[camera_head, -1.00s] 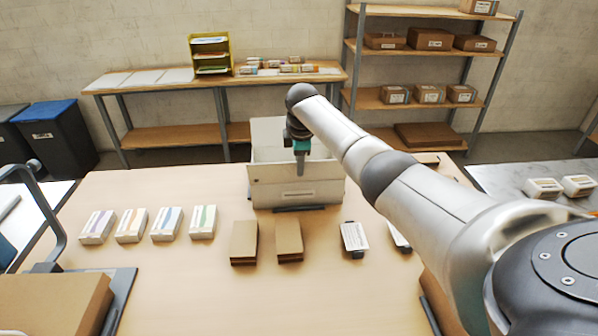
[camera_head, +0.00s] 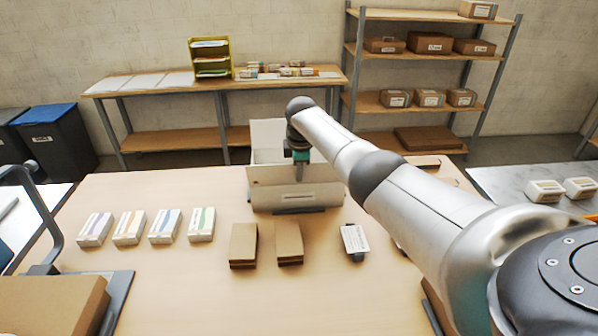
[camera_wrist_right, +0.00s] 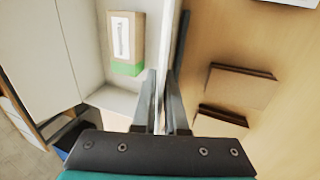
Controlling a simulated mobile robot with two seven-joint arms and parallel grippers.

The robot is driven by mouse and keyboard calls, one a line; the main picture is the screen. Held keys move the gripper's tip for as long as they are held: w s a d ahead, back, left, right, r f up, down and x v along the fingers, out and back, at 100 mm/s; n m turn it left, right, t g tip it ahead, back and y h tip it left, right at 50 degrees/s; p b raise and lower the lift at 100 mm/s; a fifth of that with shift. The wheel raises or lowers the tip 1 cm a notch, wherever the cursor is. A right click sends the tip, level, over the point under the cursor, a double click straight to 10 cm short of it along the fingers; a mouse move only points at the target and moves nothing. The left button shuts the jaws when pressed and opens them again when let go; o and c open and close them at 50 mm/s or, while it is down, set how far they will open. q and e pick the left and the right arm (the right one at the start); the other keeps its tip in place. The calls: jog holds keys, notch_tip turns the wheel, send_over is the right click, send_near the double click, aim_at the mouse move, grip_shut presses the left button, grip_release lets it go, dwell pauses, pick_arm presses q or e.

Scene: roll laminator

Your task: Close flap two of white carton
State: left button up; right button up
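The white carton (camera_head: 325,197) stands at the far middle of the table. A tall white flap (camera_head: 267,135) stands upright at its back left. My right gripper (camera_head: 299,172) reaches down at the carton's near side, seen from behind its arm. A small box with a green end (camera_wrist_right: 125,42) lies inside the carton. My arm hides the carton's right rear. My left gripper is out of view.
Several small white boxes (camera_head: 163,226) stand in a row at the left. Two brown cartons (camera_head: 289,243) and a white-labelled item (camera_head: 354,241) lie in front of the white carton. The middle front of the table (camera_head: 230,300) is clear.

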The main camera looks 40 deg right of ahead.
grip_shut()
dwell(0.8)
jog(key=shift+w+d+f+b, duration=0.1)
jog(key=shift+w+f+b, duration=0.05)
jog(key=shift+b, duration=0.45)
jog(key=b, duration=0.8)
jog(key=shift+w+d+g+y+b, duration=0.2)
jog(key=shift+w+g+y+b, duration=0.1)
jog(key=shift+g+b, duration=0.1)
jog(key=shift+s+a+b, duration=0.1)
jog(key=shift+b, duration=0.55)
